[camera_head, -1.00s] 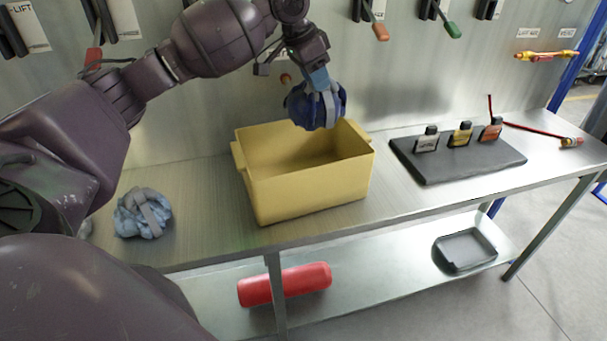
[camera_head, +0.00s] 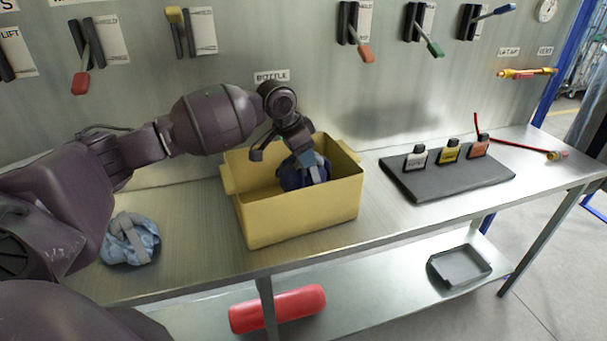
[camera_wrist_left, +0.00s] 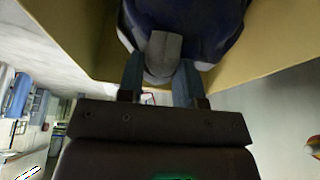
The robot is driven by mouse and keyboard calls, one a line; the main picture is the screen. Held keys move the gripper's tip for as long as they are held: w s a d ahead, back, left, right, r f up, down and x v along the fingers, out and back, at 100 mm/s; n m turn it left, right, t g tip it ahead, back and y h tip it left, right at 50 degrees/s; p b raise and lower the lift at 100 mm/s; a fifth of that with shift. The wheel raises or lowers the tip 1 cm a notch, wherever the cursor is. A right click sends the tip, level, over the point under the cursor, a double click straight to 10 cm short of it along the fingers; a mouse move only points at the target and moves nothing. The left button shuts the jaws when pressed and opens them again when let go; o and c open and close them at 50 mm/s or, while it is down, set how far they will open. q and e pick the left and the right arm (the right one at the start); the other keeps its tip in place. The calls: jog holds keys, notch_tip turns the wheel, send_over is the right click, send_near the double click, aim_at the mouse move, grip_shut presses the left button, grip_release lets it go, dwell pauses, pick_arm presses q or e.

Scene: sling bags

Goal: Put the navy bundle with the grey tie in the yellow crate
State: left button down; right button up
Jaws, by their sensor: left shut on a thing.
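The navy bundle (camera_head: 293,178) with its grey tie hangs inside the yellow crate (camera_head: 301,213), below the rim level. My left gripper (camera_head: 303,158) is shut on the bundle from above. The left wrist view shows the bundle (camera_wrist_left: 205,30) with the grey tie (camera_wrist_left: 163,52) between the two fingers, and the yellow crate wall (camera_wrist_left: 268,52) around it. Whether the bundle touches the crate floor is hidden by the front wall. My right gripper is not in view.
A light blue bundle with a grey tie (camera_head: 130,240) lies on the bench left of the crate. A dark mat (camera_head: 440,184) with three labelled pieces is on the right. A red cylinder (camera_head: 277,308) and a grey tray (camera_head: 460,265) are on the lower shelf.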

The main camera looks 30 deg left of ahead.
aim_at(303, 174)
pick_arm(q)
jog(key=shift+f, duration=2.8)
jog(key=c, duration=0.8)
grip_release()
jog(key=shift+f, duration=0.2)
jog(key=v, duration=1.2)
jog(key=shift+d+r, duration=0.15)
jog(key=shift+r, duration=0.05)
